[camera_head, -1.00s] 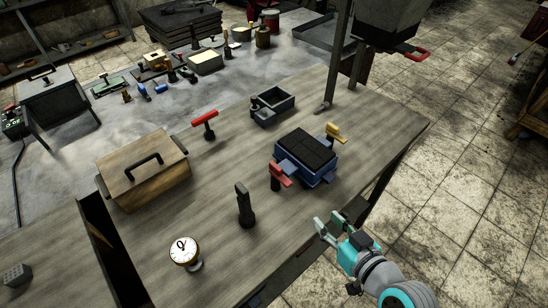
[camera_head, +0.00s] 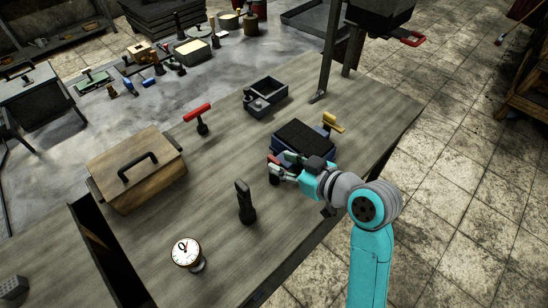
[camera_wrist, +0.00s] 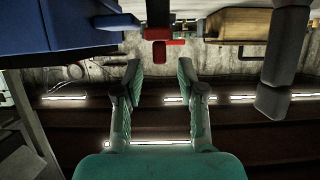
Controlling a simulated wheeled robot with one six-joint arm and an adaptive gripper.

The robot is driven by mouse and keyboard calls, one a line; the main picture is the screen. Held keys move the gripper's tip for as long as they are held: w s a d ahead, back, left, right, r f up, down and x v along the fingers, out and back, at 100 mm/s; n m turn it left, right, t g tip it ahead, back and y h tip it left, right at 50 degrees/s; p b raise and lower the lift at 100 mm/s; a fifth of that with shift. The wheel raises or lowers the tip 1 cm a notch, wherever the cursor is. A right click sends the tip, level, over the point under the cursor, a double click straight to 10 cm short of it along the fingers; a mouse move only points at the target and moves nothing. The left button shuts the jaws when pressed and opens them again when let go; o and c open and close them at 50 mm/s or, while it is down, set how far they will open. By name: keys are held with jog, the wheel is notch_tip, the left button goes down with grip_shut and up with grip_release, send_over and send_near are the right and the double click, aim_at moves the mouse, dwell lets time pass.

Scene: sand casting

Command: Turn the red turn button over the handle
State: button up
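The red turn button (camera_head: 273,160) is at the near-left corner of the blue box with a dark top (camera_head: 305,140), partly hidden by my gripper (camera_head: 283,170). A dark stem shows below the red part. My gripper is beside it, fingers pointing left. In the wrist view my gripper (camera_wrist: 160,82) is open, with a clear gap between the fingers. Red parts and a dark block show just beyond the gap, but I cannot tell which belong to the button. The blue box (camera_wrist: 55,28) fills the upper left there. The handle beside the button is hidden.
A dark upright tool (camera_head: 245,203) and a dial gauge (camera_head: 187,253) stand nearer. A red-handled tool (camera_head: 198,113), a wooden box (camera_head: 140,180) and a grey open box (camera_head: 268,100) are farther left and back. A yellow turn button (camera_head: 333,123) is behind the blue box.

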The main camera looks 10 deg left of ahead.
aim_at(275, 160)
jog(key=shift+x, duration=1.95)
grip_shut()
